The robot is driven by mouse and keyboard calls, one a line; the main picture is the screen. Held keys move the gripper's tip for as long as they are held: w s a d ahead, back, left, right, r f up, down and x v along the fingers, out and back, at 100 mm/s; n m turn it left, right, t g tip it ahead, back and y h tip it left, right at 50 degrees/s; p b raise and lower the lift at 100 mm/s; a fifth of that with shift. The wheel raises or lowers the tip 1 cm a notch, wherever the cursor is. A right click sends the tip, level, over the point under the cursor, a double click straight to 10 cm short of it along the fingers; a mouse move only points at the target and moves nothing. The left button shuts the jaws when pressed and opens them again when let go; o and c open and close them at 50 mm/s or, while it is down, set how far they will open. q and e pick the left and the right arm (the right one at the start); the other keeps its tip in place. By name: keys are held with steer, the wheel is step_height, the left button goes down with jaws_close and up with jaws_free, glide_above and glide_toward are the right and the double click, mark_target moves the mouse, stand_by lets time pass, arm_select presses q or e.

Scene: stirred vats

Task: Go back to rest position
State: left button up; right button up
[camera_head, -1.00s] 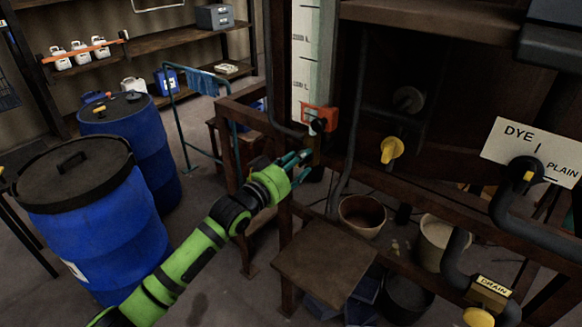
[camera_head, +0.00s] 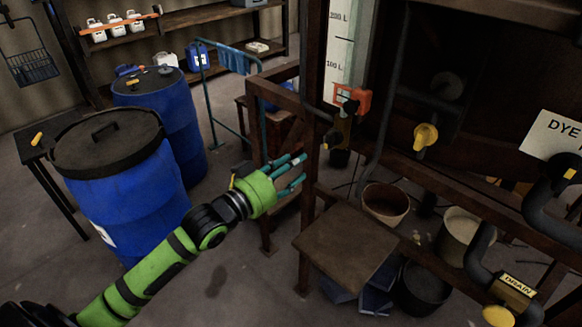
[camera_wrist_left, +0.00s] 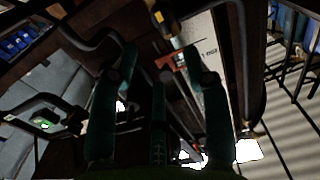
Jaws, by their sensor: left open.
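My left gripper (camera_head: 296,174) is open and empty, with its teal fingers spread apart, in the middle of the head view. Its green and black arm reaches in from the lower left. The fingers are in front of a brown post of the wooden frame; I cannot tell whether they touch it. The fingers also show in the left wrist view (camera_wrist_left: 160,75), with nothing between them. My right gripper is not in view.
A wooden stool (camera_head: 345,245) stands right of the gripper. A teal rail (camera_head: 211,105) stands behind.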

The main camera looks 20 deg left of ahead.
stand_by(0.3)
arm_select(q)
steer(key=a+f+n+g+y+b, duration=0.1)
steer(key=a+f+g+y, duration=0.15)
steer(key=f, duration=0.85)
steer(key=a+f+n+g+y, duration=0.15)
steer(key=a+f, duration=0.25)
steer(key=f, duration=0.7)
steer(key=s+a+f+g+y, duration=0.1)
steer(key=s+f, duration=0.3)
steer(key=f, duration=0.5)
steer(key=s+f+g+y, duration=0.15)
steer(key=s+f, duration=0.25)
steer(key=f, duration=0.4)
steer(key=s+d+f+g+b, duration=0.25)
steer(key=s+f+g, duration=0.25)
steer(key=s+f, duration=1.35)
steer(key=s+d+f+g, duration=0.2)
steer(key=s+f, duration=0.1)
steer(key=s, duration=0.6)
steer(key=s+d+f+m+g, duration=0.1)
steer(key=s+d+f+g, duration=0.1)
steer(key=s, duration=0.8)
steer(key=shift+d+f, duration=0.45)
steer(key=shift+d, duration=0.05)
